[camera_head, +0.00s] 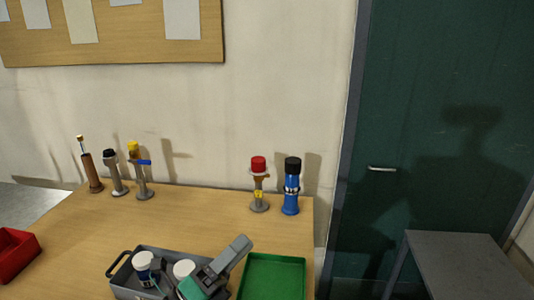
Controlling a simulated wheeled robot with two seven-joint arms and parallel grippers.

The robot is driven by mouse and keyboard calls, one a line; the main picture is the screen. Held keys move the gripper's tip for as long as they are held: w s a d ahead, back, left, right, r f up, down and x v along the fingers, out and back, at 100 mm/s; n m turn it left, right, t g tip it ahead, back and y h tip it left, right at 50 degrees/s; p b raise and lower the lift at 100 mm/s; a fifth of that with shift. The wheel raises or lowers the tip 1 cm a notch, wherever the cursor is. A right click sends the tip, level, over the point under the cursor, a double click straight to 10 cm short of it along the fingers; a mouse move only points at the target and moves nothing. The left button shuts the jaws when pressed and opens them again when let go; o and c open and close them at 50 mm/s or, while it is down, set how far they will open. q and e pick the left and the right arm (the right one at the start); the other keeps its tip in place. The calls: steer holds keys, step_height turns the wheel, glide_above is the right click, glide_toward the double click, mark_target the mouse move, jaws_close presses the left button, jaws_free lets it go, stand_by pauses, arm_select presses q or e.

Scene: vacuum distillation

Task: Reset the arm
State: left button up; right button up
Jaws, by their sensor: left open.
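My right gripper is not in view.
On the wooden table (215,218) stand several capped upright pieces at the back left, and a red-capped piece (259,184) and blue-black piece (291,186) at the back right. A green tray (272,257) and red bin (14,254) lie in front. The table's middle is clear.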

arm_select(q)
steer(key=w+a+f+n+t+y, duration=0.2)
steer(key=a+f+n+y, duration=1.2)
steer(key=n+y, duration=0.65)
steer(key=s+a+f+n+g+h, duration=0.1)
steer(key=s+a+f+n+g, duration=0.1)
steer(key=s+f+n+g, duration=0.65)
steer(key=s+a+f+n+g+h, duration=0.15)
steer(key=s+f+n+g, duration=0.3)
steer(key=s+f, duration=0.75)
step_height(320, 180, down, 30)
steer(key=s+m+g, duration=0.1)
steer(key=s, duration=0.1)
steer(key=s+a+f, duration=0.1)
steer(key=s+f, duration=0.8)
steer(key=s+a+f+g, duration=0.1)
steer(key=s+a+f, duration=0.1)
steer(key=s+f, duration=0.7)
steer(key=shift+s+a+f+g+y, duration=0.3)
steer(key=shift+s+f+y, duration=0.1)
steer(key=shift+s, duration=0.15)
